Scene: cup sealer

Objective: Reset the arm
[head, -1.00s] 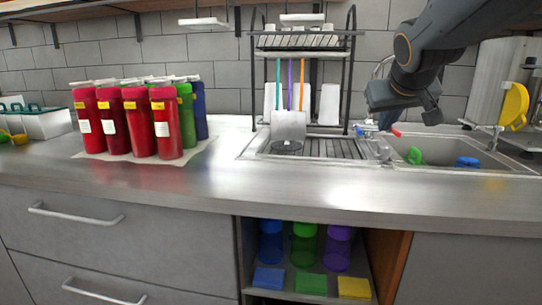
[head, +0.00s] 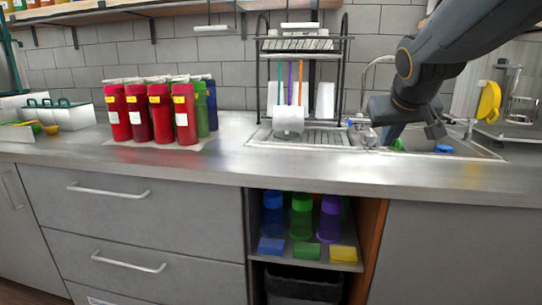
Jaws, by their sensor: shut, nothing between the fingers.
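My gripper (head: 408,118) hangs over the sink (head: 470,152) at the right of the head view, at the end of my dark arm. Its jaws are shut with nothing between them. It is apart from the counter and the bottles. The arm and gripper hide part of the sink and the tap (head: 375,72).
Several red, green and blue bottles (head: 158,112) stand on a mat at the left of the counter (head: 235,165). A black dish rack (head: 302,80) stands left of the sink. The counter's front middle is clear.

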